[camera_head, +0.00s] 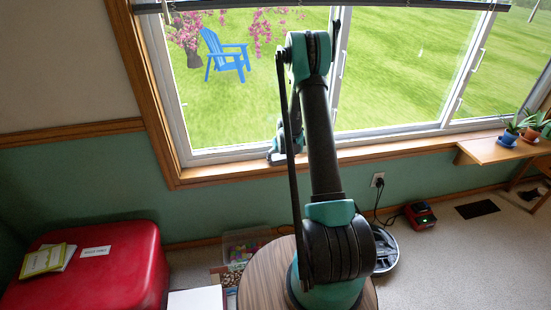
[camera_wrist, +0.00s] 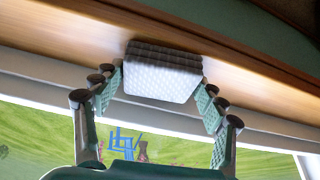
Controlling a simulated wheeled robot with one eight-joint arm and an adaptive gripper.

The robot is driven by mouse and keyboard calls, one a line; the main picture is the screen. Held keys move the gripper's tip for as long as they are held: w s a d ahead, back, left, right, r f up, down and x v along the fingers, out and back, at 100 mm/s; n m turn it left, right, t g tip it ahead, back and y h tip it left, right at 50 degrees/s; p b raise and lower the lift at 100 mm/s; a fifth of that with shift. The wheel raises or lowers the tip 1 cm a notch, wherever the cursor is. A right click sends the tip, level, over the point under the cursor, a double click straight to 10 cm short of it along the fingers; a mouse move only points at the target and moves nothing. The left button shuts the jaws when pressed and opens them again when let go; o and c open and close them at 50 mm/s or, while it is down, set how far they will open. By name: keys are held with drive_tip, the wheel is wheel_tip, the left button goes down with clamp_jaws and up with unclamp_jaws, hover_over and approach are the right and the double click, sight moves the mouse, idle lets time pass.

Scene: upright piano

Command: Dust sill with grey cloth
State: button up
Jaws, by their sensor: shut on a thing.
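The wooden sill (camera_head: 385,150) runs along the bottom of the window. It also fills the upper part of the wrist view (camera_wrist: 55,28). My gripper (camera_wrist: 162,85) is shut on the grey cloth (camera_wrist: 163,76), a folded, quilted-looking pad between the fingertips. The cloth lies against or just over the sill; I cannot tell whether it is pressed on it. In the head view my gripper (camera_head: 278,157) is at the sill, left of the middle of the window and partly hidden by my arm. The cloth is hardly visible there.
Potted plants (camera_head: 510,136) stand on a wooden shelf (camera_head: 490,150) at the right. A red upholstered seat (camera_head: 120,270) with booklets is at the lower left. A plastic bin (camera_head: 245,240) stands below the window. The sill appears clear on both sides of my gripper.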

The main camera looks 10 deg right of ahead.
sight(286, 156)
drive_tip(key=shift+d, duration=1.9)
drive_tip(key=shift+a+f, duration=0.1)
drive_tip(key=shift+a, duration=0.05)
drive_tip(key=shift+a, duration=5.4)
drive_tip(key=shift+r, duration=3.15)
drive_tip(key=shift+r, duration=0.1)
